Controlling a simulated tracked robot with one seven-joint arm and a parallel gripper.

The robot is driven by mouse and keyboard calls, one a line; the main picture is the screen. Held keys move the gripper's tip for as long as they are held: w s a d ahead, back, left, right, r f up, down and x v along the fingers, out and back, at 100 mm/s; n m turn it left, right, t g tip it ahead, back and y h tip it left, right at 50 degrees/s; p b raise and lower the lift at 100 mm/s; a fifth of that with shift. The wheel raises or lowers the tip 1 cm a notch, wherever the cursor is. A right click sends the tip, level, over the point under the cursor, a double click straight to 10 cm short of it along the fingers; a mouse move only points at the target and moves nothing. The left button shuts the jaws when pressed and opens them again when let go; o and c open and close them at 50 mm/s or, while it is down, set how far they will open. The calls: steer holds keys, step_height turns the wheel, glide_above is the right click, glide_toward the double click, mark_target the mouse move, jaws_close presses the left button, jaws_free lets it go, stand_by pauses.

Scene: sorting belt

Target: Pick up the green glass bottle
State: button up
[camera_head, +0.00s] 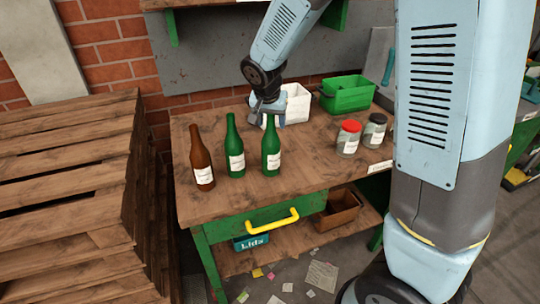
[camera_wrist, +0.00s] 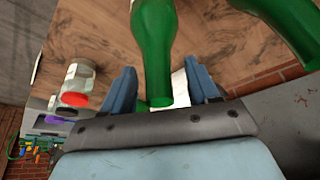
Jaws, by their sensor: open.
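Two green glass bottles stand upright on the wooden workbench (camera_head: 300,172). The right one (camera_head: 271,150) has a white label; the other green bottle (camera_head: 235,150) stands just left of it. My gripper (camera_head: 268,112) is open at the top of the right green bottle. In the wrist view, that bottle's neck (camera_wrist: 155,60) lies between the two blue fingers of my gripper (camera_wrist: 163,82), with space on both sides, not clamped. The second green bottle (camera_wrist: 285,25) shows at upper right.
A brown bottle (camera_head: 200,160) stands at the left of the row. A red-lidded jar (camera_head: 348,138) and a dark-lidded jar (camera_head: 374,130) stand to the right. A white bin (camera_head: 298,103) and green crate (camera_head: 347,95) are behind. Wooden pallets (camera_head: 65,180) are stacked left.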

steer(key=shift+c, duration=0.4)
jaws_close()
